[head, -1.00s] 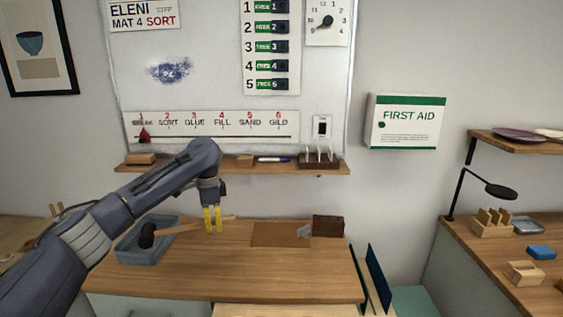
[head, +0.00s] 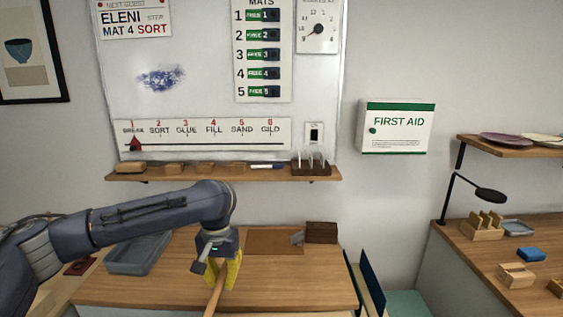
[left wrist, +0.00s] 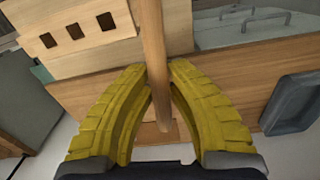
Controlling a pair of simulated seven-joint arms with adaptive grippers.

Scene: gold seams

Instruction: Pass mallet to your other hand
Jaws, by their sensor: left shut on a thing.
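My left gripper (head: 226,272) is shut on the mallet's wooden handle (head: 215,294), above the near part of the workbench. In the head view the handle slants down toward the bottom edge, and the mallet's dark head is out of view. In the left wrist view the handle (left wrist: 154,50) runs between the two yellow fingers (left wrist: 160,105) and up past the top edge. My right gripper is not in view.
A grey tray (head: 111,262) stands at the bench's left. A brown mat (head: 262,242) and a dark brown block (head: 321,232) lie at the back. The bench's right side (head: 300,280) is clear.

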